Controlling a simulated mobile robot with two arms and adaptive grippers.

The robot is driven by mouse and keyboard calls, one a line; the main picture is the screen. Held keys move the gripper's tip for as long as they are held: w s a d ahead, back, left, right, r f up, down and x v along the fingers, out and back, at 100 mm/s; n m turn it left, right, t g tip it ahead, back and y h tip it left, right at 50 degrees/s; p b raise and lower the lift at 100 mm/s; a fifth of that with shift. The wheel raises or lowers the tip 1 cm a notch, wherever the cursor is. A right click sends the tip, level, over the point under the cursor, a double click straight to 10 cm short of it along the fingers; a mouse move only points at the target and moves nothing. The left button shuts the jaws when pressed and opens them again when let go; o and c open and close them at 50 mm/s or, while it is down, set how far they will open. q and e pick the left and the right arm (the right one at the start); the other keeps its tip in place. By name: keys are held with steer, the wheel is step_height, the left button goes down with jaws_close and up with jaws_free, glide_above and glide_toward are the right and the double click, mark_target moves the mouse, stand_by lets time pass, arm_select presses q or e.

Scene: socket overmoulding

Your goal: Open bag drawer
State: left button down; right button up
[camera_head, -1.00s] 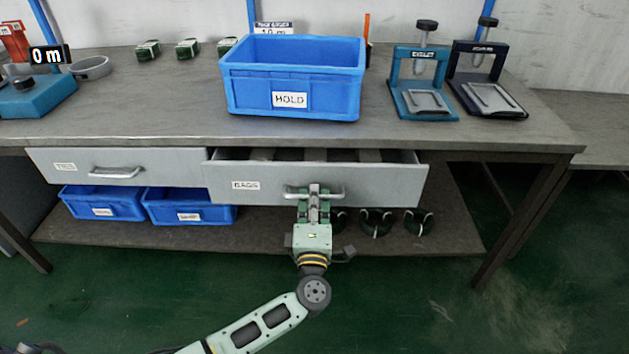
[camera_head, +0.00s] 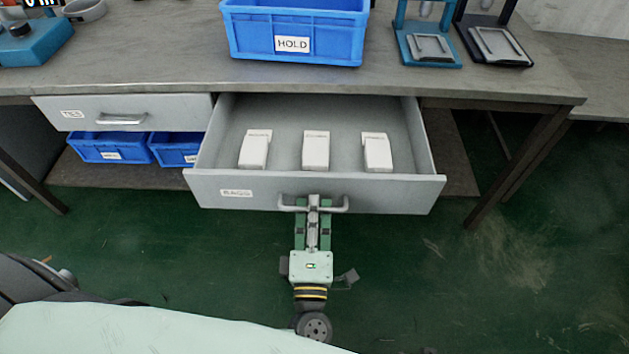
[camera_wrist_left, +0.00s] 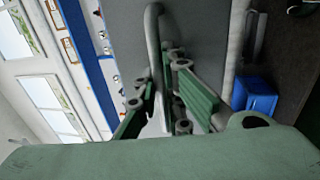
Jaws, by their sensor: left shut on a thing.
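The grey bag drawer (camera_head: 365,195), labelled BAGS, is pulled well out from under the workbench in the head view. Several white boxes or packs are inside: one on the left (camera_head: 255,149), one in the middle (camera_head: 316,151) and one on the right (camera_head: 377,152). My left gripper (camera_head: 313,203) is shut on the drawer's bar handle (camera_head: 338,205) at the front. The left wrist view also shows the handle (camera_wrist_left: 154,40) between the green fingers (camera_wrist_left: 160,95). My right gripper is not in view.
A blue HOLD crate (camera_head: 295,30) and two clamp stands (camera_head: 429,48) (camera_head: 500,45) stand on the bench (camera_head: 150,70). A second drawer (camera_head: 165,108) on the left is closed. Blue bins (camera_head: 108,147) sit on the shelf below. Green floor in front is free.

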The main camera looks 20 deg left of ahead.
arm_select(q)
steer(key=shift+r+v, duration=0.1)
steer(key=shift+v, duration=0.8)
steer(key=shift+r+v, duration=0.15)
steer(key=shift+v, duration=0.75)
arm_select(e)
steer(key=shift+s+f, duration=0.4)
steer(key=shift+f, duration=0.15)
arm_select(q)
steer(key=c, duration=2.1)
jaws_free()
steer(key=v, duration=1.2)
steer(key=shift+d+r, duration=0.1)
